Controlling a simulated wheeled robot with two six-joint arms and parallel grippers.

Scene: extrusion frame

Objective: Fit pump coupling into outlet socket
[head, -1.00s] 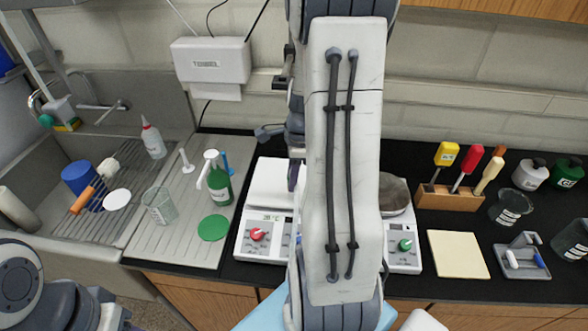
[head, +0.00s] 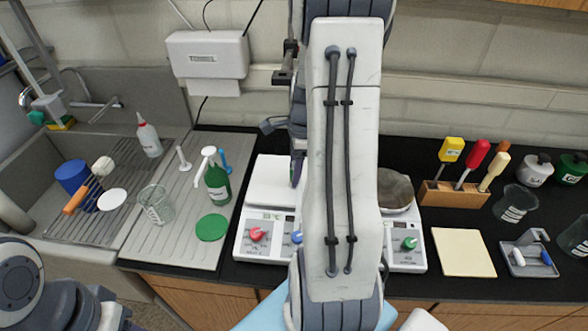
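My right arm fills the middle of the view. The dark end of my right gripper (head: 272,125) shows in part to the left of the arm, in front of the wall and above the left balance. The arm link hides the rest of it. I cannot tell whether its fingers are open or shut, or whether they hold anything. I cannot make out a pump coupling or an outlet socket with certainty. A dark purple-edged part (head: 296,170) sits just below the gripper, partly hidden by the arm. My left arm shows only at the lower left; its gripper is out of view.
Two balances, left (head: 266,232) and right (head: 408,256), flank my arm. A green bottle (head: 218,186) and glass beaker (head: 156,206) stand on the drainboard by the sink. The counter between pad and rack is narrow.

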